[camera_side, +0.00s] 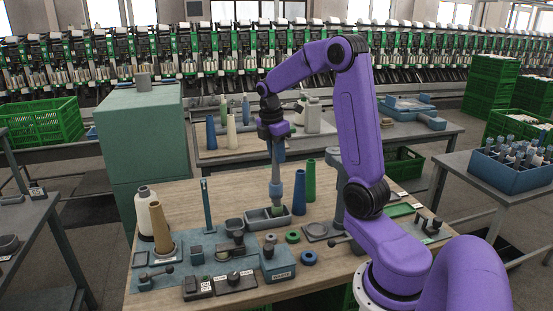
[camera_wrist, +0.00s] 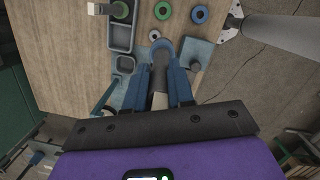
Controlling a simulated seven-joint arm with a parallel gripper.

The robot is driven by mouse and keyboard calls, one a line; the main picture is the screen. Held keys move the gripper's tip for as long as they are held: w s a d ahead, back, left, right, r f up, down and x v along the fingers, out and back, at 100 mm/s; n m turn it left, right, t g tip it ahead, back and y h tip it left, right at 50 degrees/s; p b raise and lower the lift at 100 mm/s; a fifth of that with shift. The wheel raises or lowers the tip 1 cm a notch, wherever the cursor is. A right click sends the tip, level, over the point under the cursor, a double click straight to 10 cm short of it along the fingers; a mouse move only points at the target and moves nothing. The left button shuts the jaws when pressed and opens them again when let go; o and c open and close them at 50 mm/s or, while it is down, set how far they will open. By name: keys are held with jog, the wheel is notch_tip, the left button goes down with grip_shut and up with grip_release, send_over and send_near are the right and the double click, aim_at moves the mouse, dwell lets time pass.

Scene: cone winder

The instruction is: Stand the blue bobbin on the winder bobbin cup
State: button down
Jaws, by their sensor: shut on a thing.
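My gripper (camera_side: 277,158) points down above the front middle of the table. In the wrist view its two blue fingers (camera_wrist: 160,85) are shut on the grey shaft of a bobbin. That bobbin's wide blue end (camera_wrist: 163,45) faces away from the wrist; I take it as the blue bobbin. In the side view the grey held length (camera_side: 275,177) overlaps the tray behind it, so its clearance is unclear. The labelled teal winder block (camera_side: 278,265) stands nearer the camera. I cannot clearly make out its bobbin cup.
Green (camera_side: 292,236) and blue (camera_side: 308,257) rings lie nearby. Tall blue (camera_side: 299,192) and green (camera_side: 310,180) cones stand right. A teal post (camera_side: 207,205) and tan cone (camera_side: 160,228) stand left.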

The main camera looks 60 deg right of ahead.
jog(key=shift+r, duration=0.4)
jog(key=shift+w, duration=0.1)
jog(key=w+a+f, duration=0.1)
jog(key=w+f, duration=1.2)
jog(key=w, duration=0.3)
jog(key=shift+w+f, duration=0.3)
jog(key=shift+f, duration=0.25)
dwell(1.0)
